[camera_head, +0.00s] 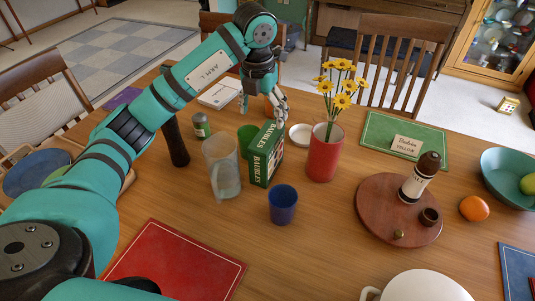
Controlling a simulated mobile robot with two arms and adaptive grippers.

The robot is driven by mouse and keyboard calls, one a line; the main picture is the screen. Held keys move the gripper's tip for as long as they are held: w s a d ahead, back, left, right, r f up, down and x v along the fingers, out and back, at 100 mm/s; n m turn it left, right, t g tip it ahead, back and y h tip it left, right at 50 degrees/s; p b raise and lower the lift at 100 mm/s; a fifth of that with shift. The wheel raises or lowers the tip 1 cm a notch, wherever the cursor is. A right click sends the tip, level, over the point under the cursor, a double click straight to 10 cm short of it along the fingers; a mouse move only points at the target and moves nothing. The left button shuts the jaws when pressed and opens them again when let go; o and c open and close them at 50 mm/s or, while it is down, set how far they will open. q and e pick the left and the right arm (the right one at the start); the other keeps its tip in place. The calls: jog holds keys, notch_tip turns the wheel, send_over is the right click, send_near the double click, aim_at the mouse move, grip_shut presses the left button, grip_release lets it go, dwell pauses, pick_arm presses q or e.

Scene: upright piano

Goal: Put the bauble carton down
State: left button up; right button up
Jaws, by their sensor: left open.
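The bauble carton (267,156), a green box with white "BAUBLES" lettering, stands upright on the wooden table (325,228). My left gripper (264,108) is at the carton's far upper side, with its fingers spread and pointing down. It is open and does not grip the carton. I cannot tell whether a finger touches the carton. My right gripper is not in view.
A clear pitcher (221,168) and a green cup (247,138) stand close left of the carton. A blue cup (283,205) is in front, a red vase (324,153) with yellow flowers to the right. A dark pepper mill (175,142) stands left. Bare table lies front centre.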

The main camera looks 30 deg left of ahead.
pick_arm(q)
send_over(267, 135)
jog(key=s, duration=0.1)
notch_tip(267, 135, down, 5)
jog(key=shift+s+r, duration=0.15)
jog(key=shift+r, duration=0.05)
jog(key=shift+f+p, duration=0.3)
jog(key=shift+f, duration=0.1)
jog(key=f, duration=0.2)
jog(key=w+f+p, duration=0.1)
jog(key=f, duration=0.1)
jog(key=shift+w+f, duration=0.1)
jog(key=shift+f, duration=0.3)
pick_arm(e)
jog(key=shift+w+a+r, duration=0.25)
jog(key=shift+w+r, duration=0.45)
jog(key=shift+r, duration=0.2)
pick_arm(q)
jog(key=shift+c, duration=0.4)
grip_shut()
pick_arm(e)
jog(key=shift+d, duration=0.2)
